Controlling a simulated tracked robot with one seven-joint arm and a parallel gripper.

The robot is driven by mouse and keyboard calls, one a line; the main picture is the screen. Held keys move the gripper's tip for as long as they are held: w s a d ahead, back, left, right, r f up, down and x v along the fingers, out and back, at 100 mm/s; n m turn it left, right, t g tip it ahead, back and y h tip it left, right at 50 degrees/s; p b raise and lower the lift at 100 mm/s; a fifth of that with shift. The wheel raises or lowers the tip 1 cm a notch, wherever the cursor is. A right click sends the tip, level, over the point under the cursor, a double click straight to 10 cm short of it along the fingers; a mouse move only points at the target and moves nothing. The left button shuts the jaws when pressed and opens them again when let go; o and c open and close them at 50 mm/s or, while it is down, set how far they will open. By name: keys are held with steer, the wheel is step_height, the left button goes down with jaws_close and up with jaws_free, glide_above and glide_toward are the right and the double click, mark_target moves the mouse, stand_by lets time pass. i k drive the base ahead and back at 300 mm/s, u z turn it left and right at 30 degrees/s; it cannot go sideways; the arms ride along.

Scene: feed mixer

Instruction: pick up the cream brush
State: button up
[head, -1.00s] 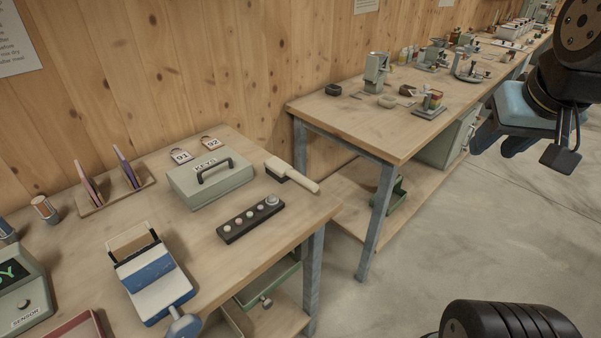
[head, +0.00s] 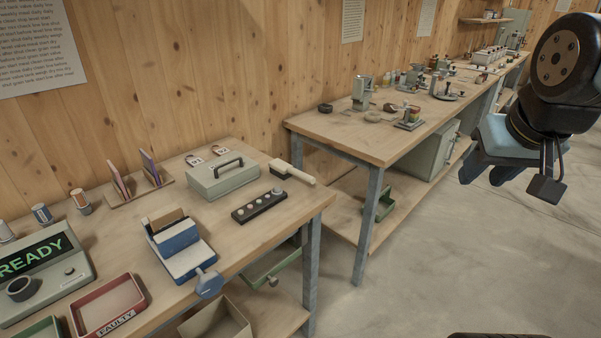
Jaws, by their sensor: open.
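The cream brush (head: 294,173) lies on the near workbench, close to its right end. Its cream handle points right and its dark bristle end is towards the key box. My gripper (head: 485,178) hangs at the upper right of the head view, over the floor, well to the right of the brush. It is open and nothing shows between its fingers; the fingertips are partly hidden by my wrist.
A grey-green key box (head: 223,177) stands just left of the brush, and a black button strip (head: 260,206) lies in front. A blue device (head: 180,247) and a red tray (head: 107,305) are further left. A second bench (head: 330,129) stands behind right. Open floor lies right.

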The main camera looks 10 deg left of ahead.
mark_target(280, 168)
steer(key=u, duration=0.2)
steer(key=i, duration=0.9)
steer(key=z, duration=0.1)
